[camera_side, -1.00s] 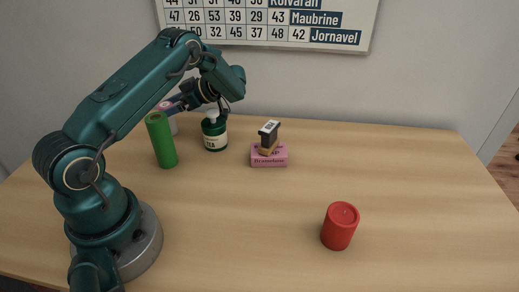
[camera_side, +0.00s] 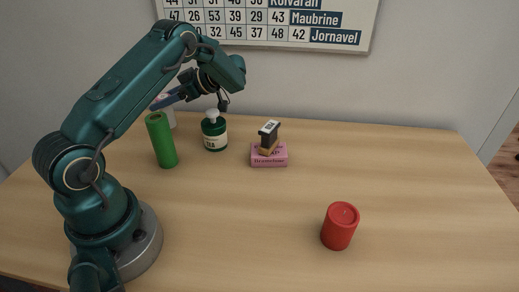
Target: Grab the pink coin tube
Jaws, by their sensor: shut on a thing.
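The pale pink coin tube (camera_side: 171,118) is behind the green tube, at the back left of the counter, and is largely hidden by it and by my gripper. My gripper (camera_side: 166,101) reaches in from the right at the tube's upper part and is shut on it. The tube's lower end is hidden, so its clearance from the counter cannot be seen.
A green tube (camera_side: 161,141) stands just in front of the pink one. A dark green pump bottle (camera_side: 214,134) stands to the right. A stamp (camera_side: 269,134) sits on a pink box (camera_side: 269,160). A red canister (camera_side: 340,226) stands front right. The right side is clear.

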